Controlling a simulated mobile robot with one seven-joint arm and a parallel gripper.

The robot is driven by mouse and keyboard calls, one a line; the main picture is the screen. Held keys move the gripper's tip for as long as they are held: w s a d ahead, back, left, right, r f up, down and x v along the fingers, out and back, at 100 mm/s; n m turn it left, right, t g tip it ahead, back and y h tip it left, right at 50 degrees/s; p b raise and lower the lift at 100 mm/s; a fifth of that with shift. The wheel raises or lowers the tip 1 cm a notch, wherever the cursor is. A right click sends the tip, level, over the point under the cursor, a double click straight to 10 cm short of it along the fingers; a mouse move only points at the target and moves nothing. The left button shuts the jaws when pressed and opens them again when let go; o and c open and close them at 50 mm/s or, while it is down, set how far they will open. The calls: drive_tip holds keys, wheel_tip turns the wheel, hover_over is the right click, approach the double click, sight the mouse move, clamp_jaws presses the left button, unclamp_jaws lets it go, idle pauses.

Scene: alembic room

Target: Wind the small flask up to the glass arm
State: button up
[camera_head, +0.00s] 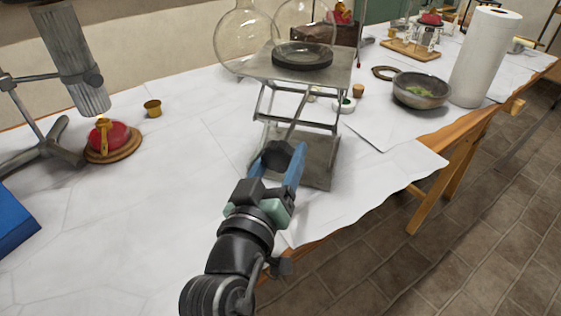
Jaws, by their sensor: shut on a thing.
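A metal lab jack (329,82) stands on the white-covered table, its platform raised on crossed struts. A black ring (302,56) lies on its platform. A clear round flask (303,24) shows above the ring; whether it rests in the ring is hard to tell. A larger round flask (238,38) is to its left, cut by the top edge. I cannot make out the glass arm. My gripper (291,163), with blue fingers, is shut on the black knob (278,154) at the near side of the jack.
A red object on a wooden disc (112,142), a brass cup (152,108) and a metal stand (50,145) are to the left. A bowl with green bits (421,91) and a paper roll (484,58) are to the right. The table's right edge is close to the jack.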

drive_tip(key=shift+f, duration=0.1)
idle(0.4)
drive_tip(key=o, duration=1.4)
drive_tip(key=v, duration=1.3)
